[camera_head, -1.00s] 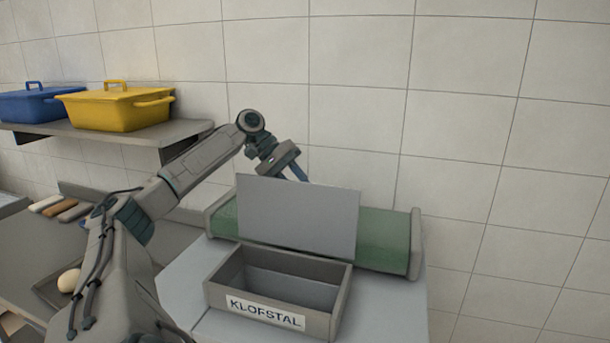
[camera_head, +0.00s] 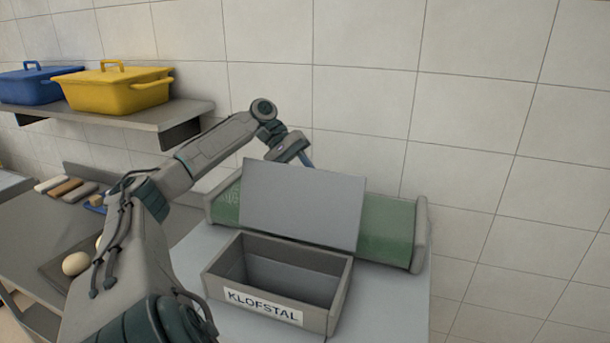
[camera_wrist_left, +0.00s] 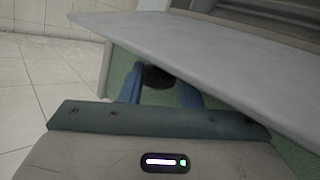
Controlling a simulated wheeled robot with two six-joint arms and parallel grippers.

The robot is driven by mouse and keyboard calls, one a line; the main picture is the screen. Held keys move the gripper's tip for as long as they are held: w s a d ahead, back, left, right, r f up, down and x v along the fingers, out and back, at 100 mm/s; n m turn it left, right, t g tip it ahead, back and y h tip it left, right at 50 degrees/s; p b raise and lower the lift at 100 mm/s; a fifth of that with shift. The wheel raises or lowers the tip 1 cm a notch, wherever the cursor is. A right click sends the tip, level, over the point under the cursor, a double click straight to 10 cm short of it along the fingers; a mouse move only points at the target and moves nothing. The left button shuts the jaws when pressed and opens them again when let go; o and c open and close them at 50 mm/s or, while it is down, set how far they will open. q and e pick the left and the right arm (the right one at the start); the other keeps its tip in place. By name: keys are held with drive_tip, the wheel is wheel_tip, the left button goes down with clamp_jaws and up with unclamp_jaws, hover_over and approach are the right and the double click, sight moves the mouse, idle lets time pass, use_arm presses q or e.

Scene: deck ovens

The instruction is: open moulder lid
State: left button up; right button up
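The moulder has a green body (camera_head: 388,228) with grey ends and a grey open box labelled KLOFSTAL (camera_head: 327,322) in front. Its flat grey lid (camera_head: 302,207) stands raised above the box, and the box's inside shows. My left gripper (camera_head: 306,160) is behind the lid's top edge, its fingertips mostly hidden in the head view. In the left wrist view, its blue fingers (camera_wrist_left: 158,94) are apart, under the near edge of the lid (camera_wrist_left: 215,57). A dark round knob (camera_wrist_left: 157,76) shows between them; I see no clear contact. My right gripper is not in view.
A shelf (camera_head: 150,115) at the upper left holds a yellow bin (camera_head: 118,92) and a blue bin (camera_head: 38,88). A counter at the left carries several small bars (camera_head: 66,187) and pale round pieces (camera_head: 76,263). A tiled wall stands close behind the moulder.

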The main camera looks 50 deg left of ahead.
use_arm(q)
drive_tip(key=o, duration=0.3)
drive_tip(key=shift+d+f, duration=0.1)
drive_tip(key=shift+f, duration=0.15)
drive_tip(key=shift+o, duration=0.2)
drive_tip(key=shift+r, duration=0.25)
drive_tip(key=shift+a+r, duration=0.2)
drive_tip(key=shift+a, duration=0.15)
drive_tip(key=p+v, duration=0.4)
drive_tip(key=v, duration=0.6)
drive_tip(key=shift+f, duration=0.1)
